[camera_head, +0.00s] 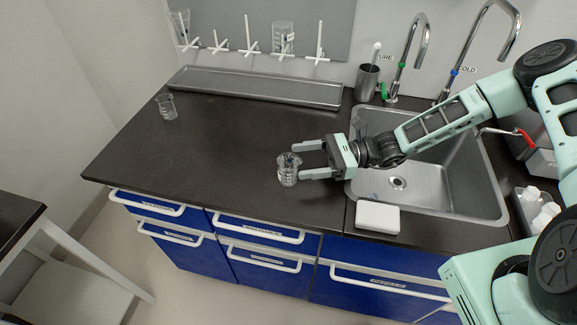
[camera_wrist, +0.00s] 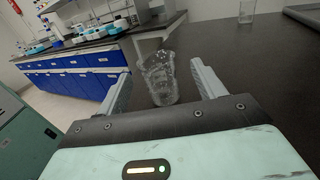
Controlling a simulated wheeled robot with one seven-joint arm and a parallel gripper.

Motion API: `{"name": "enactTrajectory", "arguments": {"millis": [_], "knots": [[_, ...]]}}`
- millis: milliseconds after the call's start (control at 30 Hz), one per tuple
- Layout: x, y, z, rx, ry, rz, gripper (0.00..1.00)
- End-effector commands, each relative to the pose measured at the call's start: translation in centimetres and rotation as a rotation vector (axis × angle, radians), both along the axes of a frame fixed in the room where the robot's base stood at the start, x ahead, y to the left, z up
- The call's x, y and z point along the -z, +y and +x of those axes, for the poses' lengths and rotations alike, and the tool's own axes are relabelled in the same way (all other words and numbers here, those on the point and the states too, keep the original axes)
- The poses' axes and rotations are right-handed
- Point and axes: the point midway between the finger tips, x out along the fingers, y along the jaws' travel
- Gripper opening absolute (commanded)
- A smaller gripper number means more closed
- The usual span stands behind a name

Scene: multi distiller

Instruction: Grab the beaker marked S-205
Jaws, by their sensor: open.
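A small clear glass beaker (camera_head: 288,171) stands upright on the dark counter, left of the sink. My gripper (camera_head: 300,160) is open, with its two fingers pointing left and their tips on either side of this beaker. In the wrist view the same beaker (camera_wrist: 160,78) stands between the open fingers (camera_wrist: 160,88), near their tips. A second clear beaker (camera_head: 166,107) stands farther left on the counter, and it also shows in the wrist view (camera_wrist: 246,11). I cannot read the S-205 marking on either beaker.
A long metal tray (camera_head: 255,87) lies along the back of the counter. A drying rack with glassware (camera_head: 284,36) hangs on the wall above. The metal sink (camera_head: 430,190) is to the right. A white block (camera_head: 378,217) lies at the front edge. The counter between the beakers is clear.

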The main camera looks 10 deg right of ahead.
Motion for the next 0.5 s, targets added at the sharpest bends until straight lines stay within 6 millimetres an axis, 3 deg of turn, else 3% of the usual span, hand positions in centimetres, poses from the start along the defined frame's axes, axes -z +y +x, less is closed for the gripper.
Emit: {"name": "enactTrajectory", "arguments": {"millis": [233,500], "knots": [[-0.1,1.8,-0.1,-0.001,0.002,0.001,0.69],[0.1,5.5,-0.4,-0.001,0.001,-0.001,0.69]]}}
